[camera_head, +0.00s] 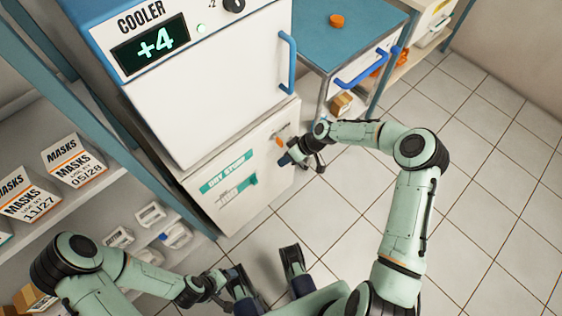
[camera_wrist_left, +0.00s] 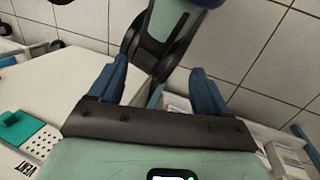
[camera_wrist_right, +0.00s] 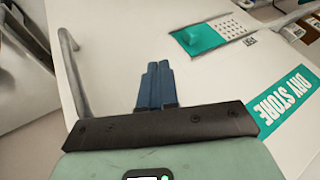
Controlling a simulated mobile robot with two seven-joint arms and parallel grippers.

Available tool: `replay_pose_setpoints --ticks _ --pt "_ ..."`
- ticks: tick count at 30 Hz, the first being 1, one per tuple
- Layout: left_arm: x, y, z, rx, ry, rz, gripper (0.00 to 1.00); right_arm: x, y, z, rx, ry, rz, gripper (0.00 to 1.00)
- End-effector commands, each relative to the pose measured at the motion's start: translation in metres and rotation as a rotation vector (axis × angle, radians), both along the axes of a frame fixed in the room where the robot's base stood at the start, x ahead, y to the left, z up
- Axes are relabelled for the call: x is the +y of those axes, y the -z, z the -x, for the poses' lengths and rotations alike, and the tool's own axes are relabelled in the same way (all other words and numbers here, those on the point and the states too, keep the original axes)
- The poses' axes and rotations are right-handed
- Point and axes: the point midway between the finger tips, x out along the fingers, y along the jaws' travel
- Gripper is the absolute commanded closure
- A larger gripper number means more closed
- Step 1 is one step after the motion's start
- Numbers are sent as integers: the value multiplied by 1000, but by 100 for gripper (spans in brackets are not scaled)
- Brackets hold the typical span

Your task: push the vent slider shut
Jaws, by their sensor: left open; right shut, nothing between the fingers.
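The vent slider is a small teal tab (camera_head: 253,179) on the lower door of the cooler cabinet, under the DRY STORE label (camera_head: 222,172). In the right wrist view, the teal slider (camera_wrist_right: 197,40) sits at one end of a white plate with exposed holes (camera_wrist_right: 236,27). The left wrist view also shows the teal slider (camera_wrist_left: 20,127) beside the holes and the VENT lettering. My right gripper (camera_head: 284,158) is shut and empty, in front of the door's right side, apart from the slider. My left gripper (camera_head: 226,289) is open and empty, low in front of the cabinet.
A grey bar handle (camera_wrist_right: 72,75) stands left of the right fingers in the right wrist view. The upper cooler door has a blue handle (camera_head: 287,62). A shelf with mask boxes (camera_head: 75,160) is at left, a blue-topped cart (camera_head: 345,35) at right. Tiled floor is clear at right.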

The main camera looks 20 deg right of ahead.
Motion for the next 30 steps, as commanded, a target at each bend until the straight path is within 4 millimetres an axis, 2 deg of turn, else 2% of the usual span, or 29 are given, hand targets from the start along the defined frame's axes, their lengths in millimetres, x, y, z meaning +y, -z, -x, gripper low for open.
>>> replay_pose_setpoints --ticks 3,10,15,18,30 --pt "4 9 -8 -20 -9 -10 23 17 25 -4 4 -3 -2 100" --pt "11 20 -22 -58 -26 -28 23 44 63 -14 3 -3 -1 100" --pt "10 17 -21 -55 -24 -26 23 67 59 -4 2 -4 0 100" --pt "10 16 -20 -54 -23 -26 23 75 59 -2 1 -2 1 100" --pt "9 16 -20 -52 -23 -25 23 79 59 0 1 1 0 100"
